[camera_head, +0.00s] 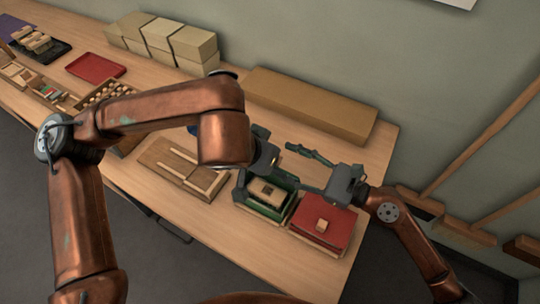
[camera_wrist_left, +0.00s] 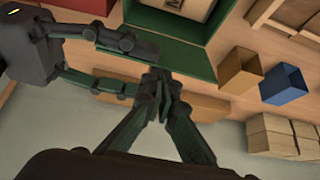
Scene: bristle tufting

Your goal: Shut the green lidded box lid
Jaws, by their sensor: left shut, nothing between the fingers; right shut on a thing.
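The green lidded box (camera_head: 240,196) stands open near the table's front edge, with a pale block lettered on top inside it. Its green lid (camera_wrist_left: 185,57) is raised at the back of the box. My right gripper (camera_head: 306,168) reaches in from the right, its two fingers on either side of the lid's end; the exact contact is hard to see. It also shows in the left wrist view (camera_wrist_left: 135,68). My left gripper (camera_wrist_left: 163,88) is shut and empty, close beside the lid. In the head view its fingers are mostly hidden by its own arm.
A red box (camera_head: 322,222) with a small wooden block on it stands just right of the green box. A slotted wooden board (camera_head: 165,158) lies to the left. A long cardboard box (camera_head: 310,103) lies behind. Brown and blue cups (camera_wrist_left: 283,84) stand near.

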